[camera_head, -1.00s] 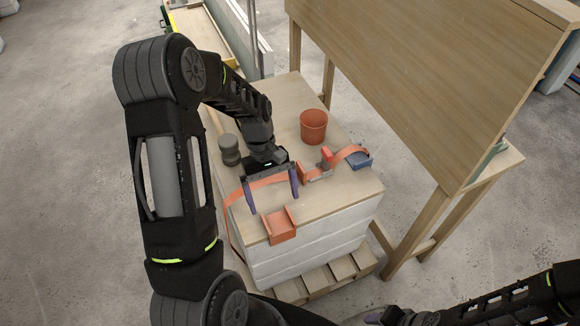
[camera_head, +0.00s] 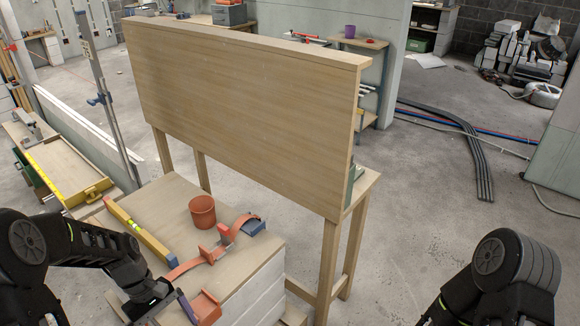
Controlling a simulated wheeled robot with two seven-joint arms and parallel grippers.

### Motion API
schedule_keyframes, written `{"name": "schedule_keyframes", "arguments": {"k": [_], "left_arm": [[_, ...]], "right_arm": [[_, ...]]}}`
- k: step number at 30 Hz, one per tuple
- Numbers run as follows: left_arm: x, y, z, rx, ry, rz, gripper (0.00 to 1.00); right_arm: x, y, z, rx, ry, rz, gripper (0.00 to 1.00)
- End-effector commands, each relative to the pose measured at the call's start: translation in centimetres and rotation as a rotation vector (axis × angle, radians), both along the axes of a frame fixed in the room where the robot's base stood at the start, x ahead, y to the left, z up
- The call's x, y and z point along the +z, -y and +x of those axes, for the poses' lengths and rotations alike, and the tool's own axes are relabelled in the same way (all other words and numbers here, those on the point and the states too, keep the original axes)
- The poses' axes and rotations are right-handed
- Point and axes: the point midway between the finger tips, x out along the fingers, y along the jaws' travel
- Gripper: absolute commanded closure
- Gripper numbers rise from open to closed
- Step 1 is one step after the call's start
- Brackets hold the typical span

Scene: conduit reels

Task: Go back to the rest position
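My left arm comes in from the lower left, and its gripper (camera_head: 166,308) is at the bottom edge of the head view, over the near left part of the wooden-topped block (camera_head: 160,205). One purple finger shows, set well apart along the gripper bar; the other is cut off or hidden. No object shows in it. An orange bracket (camera_head: 206,308) is just right of that finger. My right arm (camera_head: 505,275) is at the lower right, with its gripper out of view.
A red cup (camera_head: 202,211), an orange strap (camera_head: 232,228) with a blue end piece (camera_head: 253,228) and a yellow level (camera_head: 140,236) lie on the block. A large wooden panel (camera_head: 245,105) stands behind it. Open floor (camera_head: 420,240) lies to the right.

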Motion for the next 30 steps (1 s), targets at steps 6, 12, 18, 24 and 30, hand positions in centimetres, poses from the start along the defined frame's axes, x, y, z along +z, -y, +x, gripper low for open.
{"name": "schedule_keyframes", "arguments": {"k": [6,12,18,24,30], "left_arm": [[-2.2,2.1,0.0,-0.063,0.039,-0.01,0.02],[-5.3,5.3,-0.4,-0.154,0.101,-0.026,0.02],[-9.3,10.3,-1.9,-0.298,0.202,-0.051,0.02],[-13.4,17.4,-5.9,-0.503,0.347,-0.088,0.02],[-14.9,22.7,-10.5,-0.681,0.495,-0.108,0.02]], "right_arm": [[0.0,0.0,0.0,0.0,0.001,0.0,0.64],[0.0,0.0,0.0,0.0,0.0,0.0,0.64],[0.0,0.0,0.0,0.0,0.0,0.0,0.64],[0.0,0.0,0.0,0.0,0.0,0.0,0.64],[0.0,0.0,0.0,0.0,0.0,0.0,0.64]]}}
